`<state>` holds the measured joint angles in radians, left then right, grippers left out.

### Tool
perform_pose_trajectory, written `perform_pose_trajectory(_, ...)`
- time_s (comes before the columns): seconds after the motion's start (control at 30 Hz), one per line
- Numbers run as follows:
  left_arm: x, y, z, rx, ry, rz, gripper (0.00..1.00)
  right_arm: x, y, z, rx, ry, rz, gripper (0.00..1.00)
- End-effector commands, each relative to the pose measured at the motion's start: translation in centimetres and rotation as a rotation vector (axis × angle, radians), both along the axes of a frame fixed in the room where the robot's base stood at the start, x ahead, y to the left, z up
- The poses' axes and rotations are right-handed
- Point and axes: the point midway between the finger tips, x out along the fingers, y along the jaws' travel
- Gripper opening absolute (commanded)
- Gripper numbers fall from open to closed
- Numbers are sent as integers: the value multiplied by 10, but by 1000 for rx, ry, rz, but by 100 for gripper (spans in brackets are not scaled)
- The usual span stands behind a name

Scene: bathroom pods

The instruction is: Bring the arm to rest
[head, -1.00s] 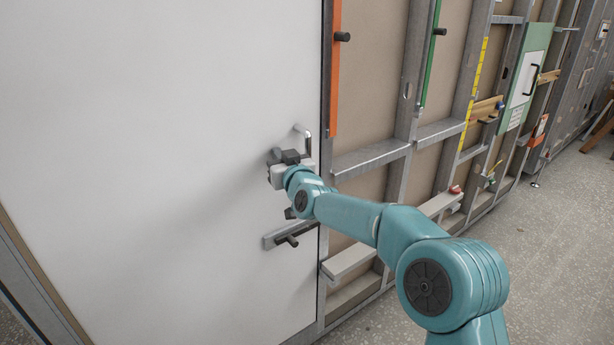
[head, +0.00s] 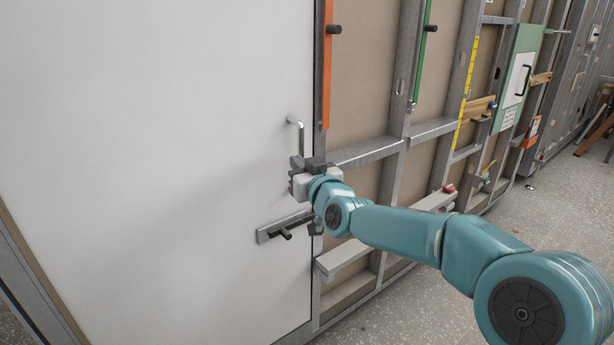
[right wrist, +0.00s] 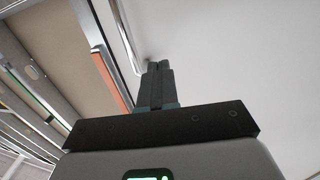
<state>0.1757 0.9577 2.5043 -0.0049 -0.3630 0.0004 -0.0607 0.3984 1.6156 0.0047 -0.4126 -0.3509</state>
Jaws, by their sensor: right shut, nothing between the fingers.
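My right arm reaches in from the lower right of the head view, teal with a grey wrist. My right gripper (head: 298,163) is in front of the white door (head: 150,150), near its right edge, just below the metal pull handle (head: 299,135). In the right wrist view the two dark fingers (right wrist: 158,72) are together with nothing between them. The handle (right wrist: 128,35) shows there just left of the fingertips; I cannot tell whether they touch it. My left gripper is not in view.
A latch plate with a dark knob (head: 284,232) sits on the door below my gripper. Right of the door runs a metal-framed wall with ledges (head: 345,258), an orange strip (head: 327,80) and a green panel (head: 520,75). Grey speckled floor (head: 420,305) lies open at lower right.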

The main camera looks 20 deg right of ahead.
Motion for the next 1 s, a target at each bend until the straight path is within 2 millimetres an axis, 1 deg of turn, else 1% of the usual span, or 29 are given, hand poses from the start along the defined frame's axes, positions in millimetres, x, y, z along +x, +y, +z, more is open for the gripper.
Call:
perform_pose_trajectory(0.03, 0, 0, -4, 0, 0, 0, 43, -8, -3, 0, 0, -2, -1, 0)
perform_pose_trajectory(0.1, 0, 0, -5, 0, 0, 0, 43, -16, -5, 0, 1, -2, -1, 0)
perform_pose_trajectory(0.2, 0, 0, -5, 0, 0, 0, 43, -22, -6, 0, 1, -1, -1, 0)
perform_pose_trajectory(0.3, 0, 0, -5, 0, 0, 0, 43, -24, -7, 0, 1, 1, -1, 0)
perform_pose_trajectory(0.37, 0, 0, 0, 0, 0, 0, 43, -24, -10, 3, 1, 4, -5, 0)
perform_pose_trajectory(0.4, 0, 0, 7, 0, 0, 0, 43, -22, -13, -1, 0, 23, -10, 0)
perform_pose_trajectory(0.43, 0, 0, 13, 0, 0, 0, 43, -18, -14, -9, -1, 47, -13, 0)
perform_pose_trajectory(0.47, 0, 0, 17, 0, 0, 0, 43, -15, -15, -23, -1, 77, -13, 0)
perform_pose_trajectory(0.5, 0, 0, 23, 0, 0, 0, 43, -13, -13, -45, -2, 126, -9, 0)
perform_pose_trajectory(0.57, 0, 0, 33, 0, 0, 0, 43, -15, -8, -88, -3, 221, 2, 0)
perform_pose_trajectory(0.6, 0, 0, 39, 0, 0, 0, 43, -20, -3, -120, -2, 294, 14, 0)
perform_pose_trajectory(0.67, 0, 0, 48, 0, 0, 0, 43, -35, 5, -170, 5, 409, 33, 0)
perform_pose_trajectory(0.7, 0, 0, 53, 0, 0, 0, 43, -47, 11, -201, 15, 485, 45, 0)
perform_pose_trajectory(0.77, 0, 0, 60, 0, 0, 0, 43, -72, 20, -245, 33, 600, 64, 0)
perform_pose_trajectory(0.8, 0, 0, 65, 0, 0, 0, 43, -91, 27, -273, 49, 678, 75, 0)
perform_pose_trajectory(0.87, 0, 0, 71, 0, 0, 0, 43, -125, 37, -310, 76, 794, 92, 0)
perform_pose_trajectory(0.9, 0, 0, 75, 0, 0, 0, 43, -150, 44, -333, 96, 873, 103, 0)
perform_pose_trajectory(0.97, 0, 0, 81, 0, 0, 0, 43, -191, 55, -362, 128, 992, 116, 0)
perform_pose_trajectory(1.0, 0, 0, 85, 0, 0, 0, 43, -220, 63, -378, 150, 1072, 125, 0)
